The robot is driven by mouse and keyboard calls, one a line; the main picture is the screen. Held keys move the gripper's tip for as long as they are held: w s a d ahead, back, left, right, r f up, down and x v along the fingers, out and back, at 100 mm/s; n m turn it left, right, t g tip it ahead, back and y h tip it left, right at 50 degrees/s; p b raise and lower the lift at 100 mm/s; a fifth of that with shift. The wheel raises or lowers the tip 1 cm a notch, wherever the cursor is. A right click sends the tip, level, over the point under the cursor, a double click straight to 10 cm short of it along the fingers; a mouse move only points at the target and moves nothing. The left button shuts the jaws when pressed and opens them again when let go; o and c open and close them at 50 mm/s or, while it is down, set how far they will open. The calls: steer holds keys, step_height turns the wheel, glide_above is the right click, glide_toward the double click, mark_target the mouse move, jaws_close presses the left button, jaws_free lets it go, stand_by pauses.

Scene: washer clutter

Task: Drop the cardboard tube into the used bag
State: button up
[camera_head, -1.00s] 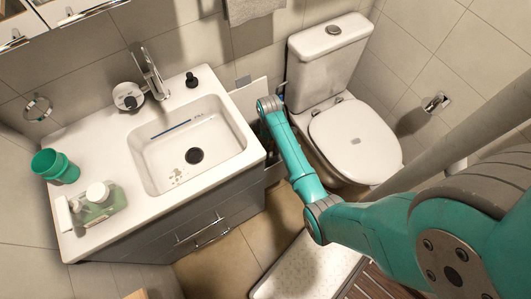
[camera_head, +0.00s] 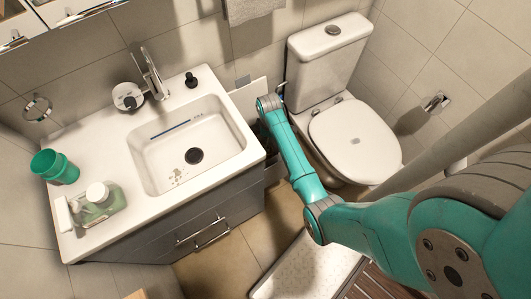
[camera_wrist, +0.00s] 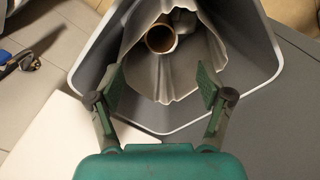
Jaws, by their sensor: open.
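In the wrist view, the brown cardboard tube (camera_wrist: 160,38) stands end-on inside a crumpled grey bag (camera_wrist: 168,86). The bag lines a grey bin (camera_wrist: 262,62) with a pale rim. My gripper (camera_wrist: 162,82) is open and empty, its two fingers spread over the bin's mouth. The tube is ahead of the fingertips and apart from them. In the head view, my arm reaches down between the vanity and the toilet; the gripper, tube and bag are hidden there.
The vanity with its sink (camera_head: 190,145) stands left of my arm, and the toilet (camera_head: 354,140) stands right. A green cup (camera_head: 55,167) and a soap bottle (camera_head: 100,201) are on the counter. In the wrist view, a dark and blue object (camera_wrist: 20,60) lies at far left.

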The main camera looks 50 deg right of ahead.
step_height(320, 180, up, 11)
steer(key=shift+f, duration=0.15)
steer(key=shift+s, duration=0.1)
stand_by(0.6)
